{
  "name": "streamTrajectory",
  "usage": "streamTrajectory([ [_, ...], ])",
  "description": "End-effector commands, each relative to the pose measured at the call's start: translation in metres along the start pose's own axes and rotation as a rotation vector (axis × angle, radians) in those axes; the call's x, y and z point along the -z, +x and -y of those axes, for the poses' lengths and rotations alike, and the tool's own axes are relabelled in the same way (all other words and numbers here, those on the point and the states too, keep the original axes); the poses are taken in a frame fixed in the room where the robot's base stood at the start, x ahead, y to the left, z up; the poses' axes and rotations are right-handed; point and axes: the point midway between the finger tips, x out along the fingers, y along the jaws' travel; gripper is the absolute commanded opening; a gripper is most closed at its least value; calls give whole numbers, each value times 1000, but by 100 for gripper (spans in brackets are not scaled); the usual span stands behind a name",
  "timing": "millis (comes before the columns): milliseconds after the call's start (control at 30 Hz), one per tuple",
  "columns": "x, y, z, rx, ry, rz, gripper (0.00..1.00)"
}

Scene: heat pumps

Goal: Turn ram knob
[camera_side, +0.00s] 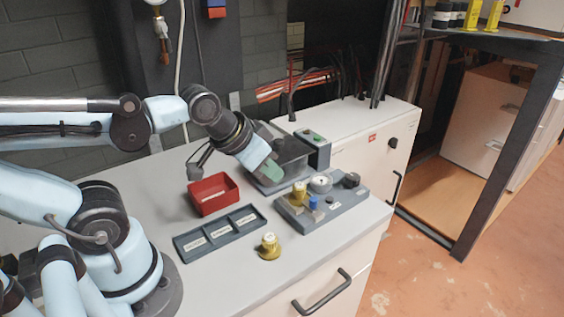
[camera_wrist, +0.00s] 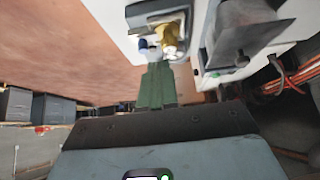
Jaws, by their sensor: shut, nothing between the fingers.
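A dark grey block (camera_side: 338,205) sits on the counter at the right and carries several fittings. They include a brass-yellow knob (camera_side: 299,191), a small blue knob (camera_side: 313,203), a round gauge (camera_side: 320,183) and a black knob (camera_side: 351,180). No label tells me which one is the ram knob. In the wrist view, the brass knob (camera_wrist: 172,36) and the blue knob (camera_wrist: 142,44) appear beyond my fingertips. My gripper (camera_side: 271,173) has green fingers, shut and empty, above the counter to the left of the block. The fingers also show in the wrist view (camera_wrist: 158,72).
A grey bin (camera_side: 292,150) and a box with a green button (camera_side: 317,141) stand behind my gripper. A red bin (camera_side: 213,194) and a labelled three-part tray (camera_side: 222,232) lie left. A loose brass fitting (camera_side: 269,247) stands near the front edge.

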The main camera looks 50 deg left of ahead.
Motion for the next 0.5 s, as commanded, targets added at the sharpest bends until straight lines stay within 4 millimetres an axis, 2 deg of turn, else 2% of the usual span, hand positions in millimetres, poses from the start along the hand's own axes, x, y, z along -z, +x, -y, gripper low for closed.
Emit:
streamTrajectory([
  [100,0,0,0,0,0,0,2],
  [267,7,-2,0,0,-20,13,26],
  [367,24,-5,-1,1,-67,44,41],
  [500,57,-7,-2,8,-176,112,63],
])
